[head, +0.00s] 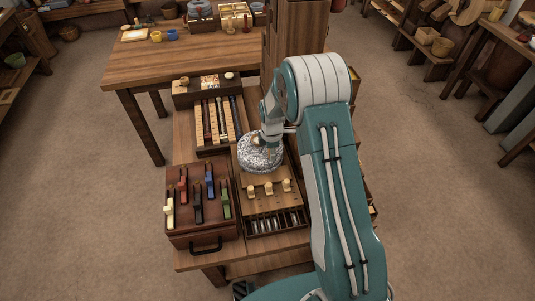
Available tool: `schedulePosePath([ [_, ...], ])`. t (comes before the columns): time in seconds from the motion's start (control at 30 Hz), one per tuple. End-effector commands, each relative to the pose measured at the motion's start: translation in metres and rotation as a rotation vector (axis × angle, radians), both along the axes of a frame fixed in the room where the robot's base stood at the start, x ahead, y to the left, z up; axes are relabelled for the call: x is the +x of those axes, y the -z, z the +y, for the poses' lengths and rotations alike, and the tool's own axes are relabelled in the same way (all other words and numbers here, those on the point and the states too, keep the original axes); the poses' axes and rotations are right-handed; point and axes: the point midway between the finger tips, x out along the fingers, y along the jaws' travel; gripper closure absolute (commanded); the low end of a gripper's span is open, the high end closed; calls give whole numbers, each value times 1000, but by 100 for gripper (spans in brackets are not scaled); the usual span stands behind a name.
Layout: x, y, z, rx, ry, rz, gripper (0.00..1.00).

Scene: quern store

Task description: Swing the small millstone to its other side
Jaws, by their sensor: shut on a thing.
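The small millstone (260,154) is a round, speckled grey-white stone on a wooden board towards the middle of the low bench. My gripper (266,142) is above it, coming down from the upper right, and is shut at its top. Its fingers are too small and too covered by the stone and my wrist to make out singly. I cannot tell which part of the stone they hold. My arm covers the bench to the right of the stone.
A box with coloured levers (203,202) stands left of the board. Pale knobs (268,187) sit just in front of the stone, with a slotted tray (276,222) nearer. A rack of rods (218,121) lies behind left. A larger table (190,57) stands behind.

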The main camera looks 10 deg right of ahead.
Motion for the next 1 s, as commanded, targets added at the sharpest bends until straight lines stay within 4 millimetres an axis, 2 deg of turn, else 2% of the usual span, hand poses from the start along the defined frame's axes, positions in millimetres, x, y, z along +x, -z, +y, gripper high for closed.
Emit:
schedulePosePath([
  [0.3, 3, 2, -7, 1, -113, 3, 100],
  [0.83, 4, 2, -7, 1, -132, 2, 100],
  [0.87, 4, 2, -7, 1, -132, 2, 52],
  [0.9, 4, 2, -7, 1, -132, 2, 34],
  [0.93, 4, 2, -7, 1, -132, 2, 31],
  [1.0, 4, 1, -7, 1, -132, 1, 31],
])
